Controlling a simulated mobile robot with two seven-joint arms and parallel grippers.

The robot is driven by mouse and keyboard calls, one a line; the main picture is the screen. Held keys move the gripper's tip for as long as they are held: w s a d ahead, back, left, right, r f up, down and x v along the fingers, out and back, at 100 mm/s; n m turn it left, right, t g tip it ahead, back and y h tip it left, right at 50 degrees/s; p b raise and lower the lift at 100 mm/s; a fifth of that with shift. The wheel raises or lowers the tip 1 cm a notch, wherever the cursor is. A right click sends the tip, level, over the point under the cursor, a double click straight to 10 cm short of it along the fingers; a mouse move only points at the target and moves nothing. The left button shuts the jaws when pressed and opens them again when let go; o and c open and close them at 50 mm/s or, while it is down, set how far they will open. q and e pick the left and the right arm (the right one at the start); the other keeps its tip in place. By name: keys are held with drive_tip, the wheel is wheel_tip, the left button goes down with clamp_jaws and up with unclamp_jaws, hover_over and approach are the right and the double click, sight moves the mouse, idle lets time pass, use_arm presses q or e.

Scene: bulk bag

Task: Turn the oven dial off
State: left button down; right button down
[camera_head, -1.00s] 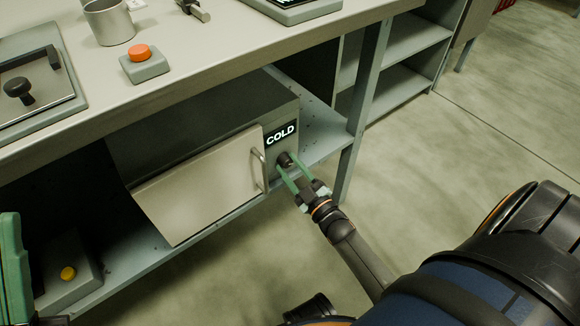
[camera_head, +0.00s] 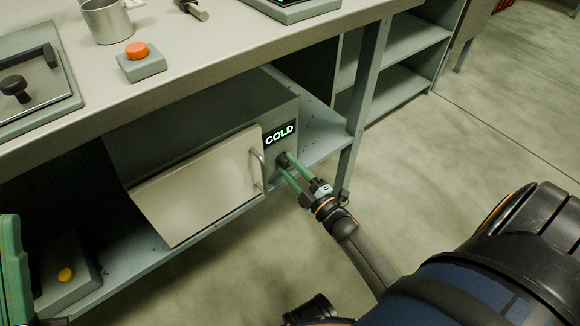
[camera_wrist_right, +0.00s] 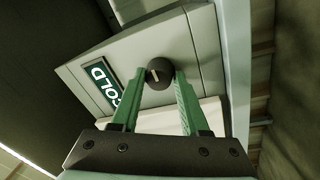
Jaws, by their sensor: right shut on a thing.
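The oven (camera_head: 208,120) is a grey box with a pale front door (camera_head: 200,188) on the shelf under the bench. Its display (camera_head: 279,134) reads COLD. The round black dial (camera_head: 281,158) sits below the display; the right wrist view shows the dial (camera_wrist_right: 158,73) with a pale mark on its face. My right gripper (camera_head: 286,163) has its green fingers on either side of the dial, shut on it. The fingertips partly hide the dial in the head view. Only a green part of my left gripper (camera_head: 12,268) shows at the left edge, so its jaws cannot be judged.
The oven door's bar handle (camera_head: 258,170) is close left of the dial. A bench leg (camera_head: 362,115) stands to the right. On the benchtop are a metal mug (camera_head: 106,22) and an orange button box (camera_head: 141,65). A yellow button box (camera_head: 66,275) is at lower left. The floor at right is open.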

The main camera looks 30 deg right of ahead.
drive_tip(key=shift+c, duration=2)
unclamp_jaws()
drive_tip(key=s+d+f+p, duration=0.1)
drive_tip(key=s+p, duration=0.1)
drive_tip(key=s, duration=1)
drive_tip(key=shift+s+f+p, duration=0.2)
drive_tip(key=shift+f+p, duration=0.1)
drive_tip(key=shift+f, duration=0.05)
